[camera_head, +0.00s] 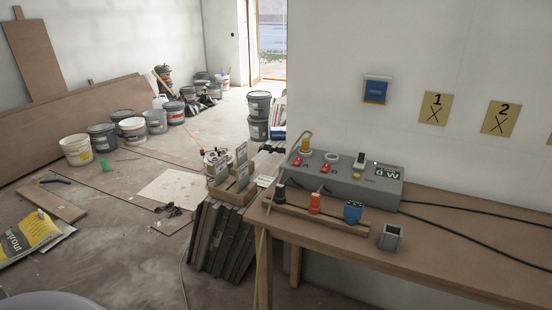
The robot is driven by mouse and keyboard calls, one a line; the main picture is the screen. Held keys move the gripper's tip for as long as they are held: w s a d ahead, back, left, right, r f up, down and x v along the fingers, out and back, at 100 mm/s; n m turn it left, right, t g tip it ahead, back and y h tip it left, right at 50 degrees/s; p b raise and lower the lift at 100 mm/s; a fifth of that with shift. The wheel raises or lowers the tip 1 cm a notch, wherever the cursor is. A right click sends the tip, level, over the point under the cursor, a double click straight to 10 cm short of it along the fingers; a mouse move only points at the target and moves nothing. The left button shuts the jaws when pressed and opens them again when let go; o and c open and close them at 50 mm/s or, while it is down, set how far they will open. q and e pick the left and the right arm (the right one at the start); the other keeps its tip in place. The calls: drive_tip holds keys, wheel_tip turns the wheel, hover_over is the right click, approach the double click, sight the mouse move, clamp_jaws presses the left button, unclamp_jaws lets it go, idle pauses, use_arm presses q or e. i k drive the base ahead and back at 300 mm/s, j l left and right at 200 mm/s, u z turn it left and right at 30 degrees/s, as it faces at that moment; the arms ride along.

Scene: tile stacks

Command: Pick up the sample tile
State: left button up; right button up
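No piece is clearly marked as the sample tile. A stack of large dark tiles (216,238) leans on edge on the floor just below the holder. A pale square sheet (173,187) lies flat on the floor left of them. Neither of my grippers is in view.
The wooden workbench (470,232) carries a grey control box (345,180), a wooden rail with an orange plug (315,203), a small grey cup (391,237) and black cables. Several buckets (102,137) line the back left. A yellow bag (30,235) lies left. The front floor is mostly clear.

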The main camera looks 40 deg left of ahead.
sight(242, 151)
drive_tip(key=j+z, duration=0.35)
drive_tip(key=j, duration=0.15)
drive_tip(key=j+z, duration=0.3)
drive_tip(key=j, duration=0.15)
drive_tip(key=k+j+z, duration=0.15)
drive_tip(key=j+z, duration=0.2)
drive_tip(key=k+j+z, duration=0.1)
drive_tip(key=j, duration=0.2)
drive_tip(key=k+j, duration=0.1)
drive_tip(key=j, duration=0.2)
drive_tip(key=j+z, duration=0.15)
drive_tip(key=j, duration=0.15)
drive_tip(key=k+j, duration=0.15)
drive_tip(key=j, duration=0.2)
drive_tip(key=k+j, duration=0.2)
drive_tip(key=j, duration=0.15)
drive_tip(key=k+j, duration=0.15)
drive_tip(key=j, duration=0.25)
drive_tip(key=k+j, duration=0.15)
drive_tip(key=j, duration=0.2)
drive_tip(key=i+j, duration=0.15)
drive_tip(key=j, duration=0.25)
drive_tip(key=i+j, duration=0.1)
drive_tip(key=j, duration=0.35)
drive_tip(key=i+j+z, duration=0.1)
drive_tip(key=j, duration=0.3)
